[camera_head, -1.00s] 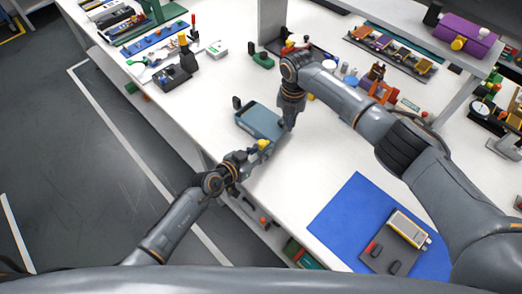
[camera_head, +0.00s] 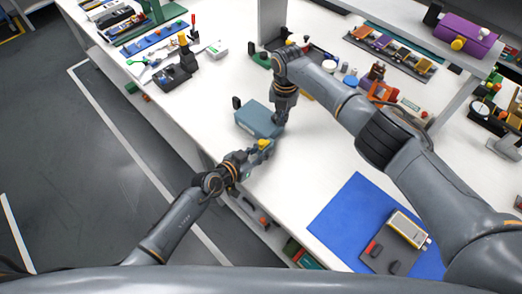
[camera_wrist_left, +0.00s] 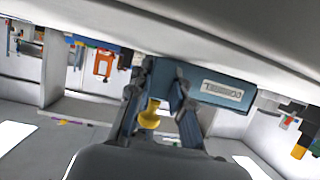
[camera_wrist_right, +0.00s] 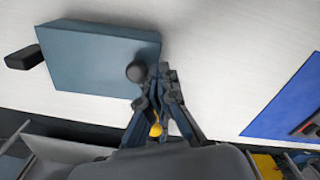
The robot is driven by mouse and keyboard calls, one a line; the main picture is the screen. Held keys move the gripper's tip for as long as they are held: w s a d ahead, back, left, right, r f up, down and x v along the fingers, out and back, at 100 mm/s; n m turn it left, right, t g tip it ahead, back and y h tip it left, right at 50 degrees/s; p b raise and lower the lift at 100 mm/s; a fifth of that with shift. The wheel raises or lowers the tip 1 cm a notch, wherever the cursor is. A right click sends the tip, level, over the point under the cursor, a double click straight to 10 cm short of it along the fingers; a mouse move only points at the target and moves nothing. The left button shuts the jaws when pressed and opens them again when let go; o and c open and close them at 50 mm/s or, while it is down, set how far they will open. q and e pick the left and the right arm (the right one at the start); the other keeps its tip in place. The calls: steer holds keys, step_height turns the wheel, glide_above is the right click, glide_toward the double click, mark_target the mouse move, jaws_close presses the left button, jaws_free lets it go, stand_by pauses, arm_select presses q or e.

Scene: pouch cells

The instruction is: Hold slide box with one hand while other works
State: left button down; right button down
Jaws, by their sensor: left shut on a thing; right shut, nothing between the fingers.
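The slide box (camera_head: 256,119) is a blue-grey block on the white bench, near its front edge. Its pale label (camera_wrist_left: 222,90) shows in the left wrist view. A dark round knob (camera_wrist_right: 137,71) sits at its right end, and a black piece (camera_wrist_right: 25,56) stands out past the opposite end. My left gripper (camera_head: 267,146) is shut on the box's near side; the left wrist view shows the fingers at the box edge. My right gripper (camera_wrist_right: 164,72) is shut and empty beside the knob at the right end; whether it touches is unclear.
A blue mat (camera_head: 345,215) with a meter (camera_head: 408,229) lies to the right. Tools (camera_head: 176,76) lie at the far left. Bare bench lies between box and mat.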

step_height(320, 180, up, 6)
steer(key=s+d, duration=0.1)
stand_by(0.6)
